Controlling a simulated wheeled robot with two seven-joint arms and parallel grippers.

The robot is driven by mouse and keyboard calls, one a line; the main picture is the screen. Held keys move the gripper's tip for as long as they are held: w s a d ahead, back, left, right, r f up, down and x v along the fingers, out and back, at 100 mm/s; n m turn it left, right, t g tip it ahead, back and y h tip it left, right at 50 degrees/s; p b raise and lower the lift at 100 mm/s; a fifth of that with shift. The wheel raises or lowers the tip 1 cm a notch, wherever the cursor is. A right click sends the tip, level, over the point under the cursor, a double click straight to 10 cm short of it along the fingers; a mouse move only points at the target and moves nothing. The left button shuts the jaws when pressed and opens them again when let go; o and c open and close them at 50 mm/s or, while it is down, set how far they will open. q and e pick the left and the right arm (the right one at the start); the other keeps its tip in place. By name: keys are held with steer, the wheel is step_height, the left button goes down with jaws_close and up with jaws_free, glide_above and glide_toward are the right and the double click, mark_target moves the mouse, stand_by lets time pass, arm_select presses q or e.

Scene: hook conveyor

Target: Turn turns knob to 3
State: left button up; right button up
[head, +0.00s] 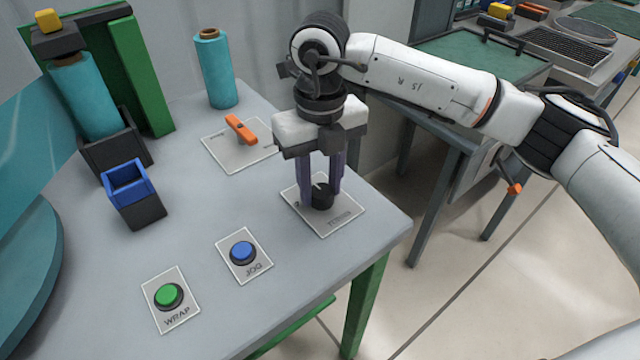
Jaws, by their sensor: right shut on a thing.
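The turns knob (322,199) is a small black dial with a pale pointer line on a light label plate (341,221) at the right part of the grey table. My right gripper (322,196) points straight down over it, with its two purple-grey fingers on either side of the knob, shut on it. The fingers hide part of the dial, and its number marks are too small to read, so I cannot tell its setting. My left gripper is not in view.
A blue JOG button (243,252) and a green WRAP button (169,296) sit in front on the table (215,210). An orange lever (241,130) and a teal roll (214,70) stand behind. A blue-rimmed bin (128,184) is at left.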

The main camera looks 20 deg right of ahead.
mark_target(321, 188)
steer(key=shift+r+m, duration=0.1)
steer(key=shift+m, duration=0.3)
steer(key=o, duration=1.1)
steer(key=shift+c, duration=0.2)
step_height(321, 188, up, 10)
steer(key=shift+r, duration=0.15)
